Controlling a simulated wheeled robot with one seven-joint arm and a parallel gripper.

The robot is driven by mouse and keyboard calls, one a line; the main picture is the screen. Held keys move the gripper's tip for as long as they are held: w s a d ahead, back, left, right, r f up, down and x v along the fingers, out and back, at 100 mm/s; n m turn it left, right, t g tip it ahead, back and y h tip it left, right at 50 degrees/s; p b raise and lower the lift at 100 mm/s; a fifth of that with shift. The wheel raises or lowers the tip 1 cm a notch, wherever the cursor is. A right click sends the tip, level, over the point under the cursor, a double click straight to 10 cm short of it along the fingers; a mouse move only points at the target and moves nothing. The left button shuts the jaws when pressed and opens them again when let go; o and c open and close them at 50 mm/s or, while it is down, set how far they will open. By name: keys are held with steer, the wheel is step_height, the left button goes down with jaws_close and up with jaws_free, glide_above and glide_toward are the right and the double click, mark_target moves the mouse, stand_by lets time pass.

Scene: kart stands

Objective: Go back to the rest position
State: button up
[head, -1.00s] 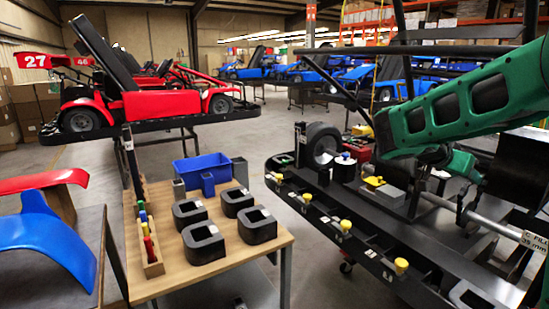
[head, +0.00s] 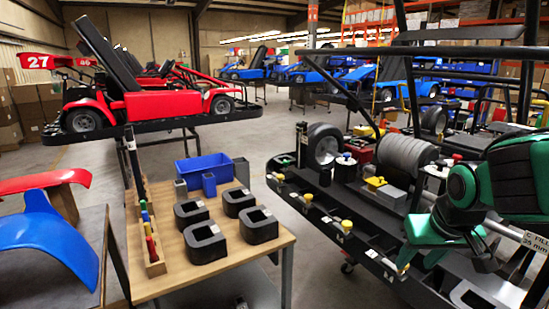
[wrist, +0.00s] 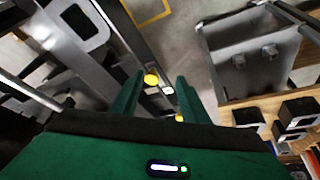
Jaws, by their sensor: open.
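My gripper (wrist: 160,77) is open in the wrist view, its two green fingers apart. A yellow knob (wrist: 151,80) shows between the fingers, and I cannot tell how far below them it lies. Another yellow knob (wrist: 179,117) is partly hidden by the gripper body. In the head view my green arm is at the lower right, over the near kart's black side rail (head: 325,228). Nothing is seen held in the gripper.
Yellow knobs (head: 346,225) stand along the rail. A wooden table (head: 165,285) holds black blocks (head: 205,243), a blue bin (head: 203,168) and a rack of coloured pieces (head: 154,258). A red kart (head: 150,100) stands behind. Floor shows between table and near kart.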

steer(key=s+d+f+m+g, duration=0.1)
steer(key=s+d+m+g, duration=0.1)
steer(key=s+d, duration=0.3)
steer(key=s+d+f+m+g, duration=0.1)
steer(key=s+d, duration=0.4)
steer(key=s, duration=0.8)
steer(key=m+g, duration=0.1)
steer(key=m, duration=0.1)
steer(key=shift+s+f+m+g+y, duration=0.2)
steer(key=shift+m+g+y, duration=0.1)
steer(key=shift+y, duration=0.1)
steer(key=shift+w+f, duration=0.2)
steer(key=shift+w, duration=0.45)
